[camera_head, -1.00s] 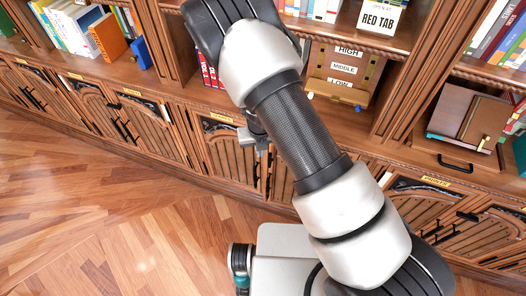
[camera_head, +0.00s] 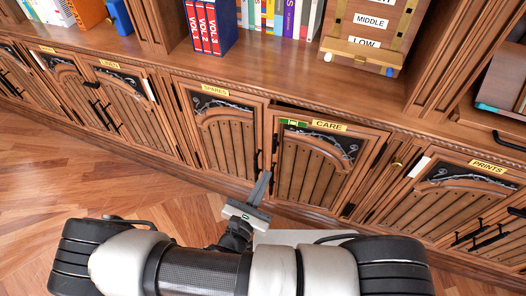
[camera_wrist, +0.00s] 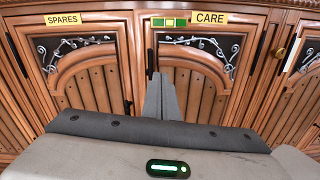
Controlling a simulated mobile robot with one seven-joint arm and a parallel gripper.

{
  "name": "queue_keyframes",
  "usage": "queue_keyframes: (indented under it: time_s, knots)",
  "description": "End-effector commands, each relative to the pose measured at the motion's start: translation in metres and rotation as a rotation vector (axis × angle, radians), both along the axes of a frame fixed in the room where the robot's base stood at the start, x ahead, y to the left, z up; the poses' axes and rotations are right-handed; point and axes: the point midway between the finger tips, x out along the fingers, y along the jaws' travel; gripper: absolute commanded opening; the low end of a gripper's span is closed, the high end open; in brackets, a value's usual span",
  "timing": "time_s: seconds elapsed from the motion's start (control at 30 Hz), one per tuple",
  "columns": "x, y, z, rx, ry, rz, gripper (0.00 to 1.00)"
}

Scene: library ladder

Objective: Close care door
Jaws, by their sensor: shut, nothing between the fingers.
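The care door (camera_head: 312,172) is a brown wooden cabinet door with a dark scroll-pattern panel and a yellow CARE label. In the head view a thin dark gap shows along its top edge, so it looks slightly ajar. Its dark handle (camera_head: 275,150) is on its left side. The door also shows in the wrist view (camera_wrist: 190,85), right of centre. My gripper (camera_head: 265,180) is shut and empty, its fingers pointing at the care door's left edge, just below the handle. In the wrist view the fingertips (camera_wrist: 160,80) overlap that edge; I cannot tell whether they touch.
The spares door (camera_head: 226,140) is directly left, with its handle beside the care door's edge. A green-and-yellow strip (camera_head: 293,122) is left of the CARE label. The prints door (camera_head: 455,195) is further right. Shelves with books stand above; open wooden floor (camera_head: 110,185) lies left.

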Motion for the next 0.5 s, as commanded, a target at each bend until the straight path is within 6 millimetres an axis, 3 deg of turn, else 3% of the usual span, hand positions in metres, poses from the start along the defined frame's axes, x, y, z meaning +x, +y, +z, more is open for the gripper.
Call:
queue_keyframes:
  time_s: [0.07, 0.17, 0.37, 0.5]
  knots:
    - [0.001, 0.018, -0.011, -0.091, 0.029, 0.096, 0.00]
    - [0.004, 0.027, -0.013, -0.138, 0.041, 0.144, 0.00]
    - [0.028, 0.022, -0.013, -0.140, 0.042, 0.145, 0.00]
    - [0.058, 0.014, -0.014, -0.138, 0.041, 0.143, 0.00]
